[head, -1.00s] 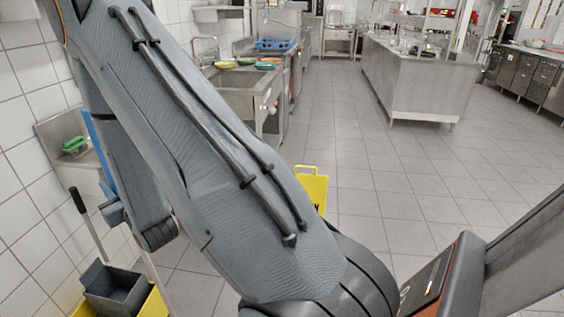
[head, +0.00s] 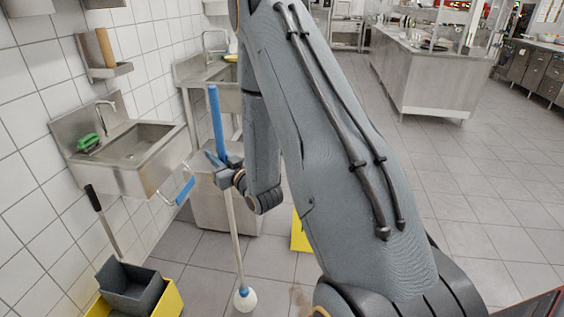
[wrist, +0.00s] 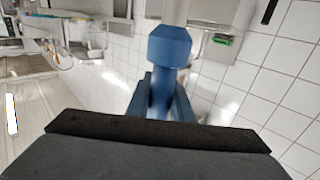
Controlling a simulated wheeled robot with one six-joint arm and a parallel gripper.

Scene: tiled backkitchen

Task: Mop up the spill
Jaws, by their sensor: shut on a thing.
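The mop (head: 231,216) stands nearly upright in the head view, with a blue grip at the top, a pale pole and a white head (head: 245,299) low near the floor. My gripper (head: 219,161) is shut on its blue grip; I cannot tell whether the head touches the floor. In the wrist view the blue grip (wrist: 169,47) rises between my blue fingers (wrist: 163,97). A faint brownish patch, likely the spill (head: 299,297), shows on the tiles right of the mop head, partly hidden by my arm.
A yellow bucket (head: 168,299) with a grey wringer (head: 130,287) stands at lower left. A steel hand sink (head: 140,145) hangs on the tiled wall. A yellow floor sign (head: 299,238) is mostly behind my arm. A steel counter (head: 430,80) stands far right; the floor before it is clear.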

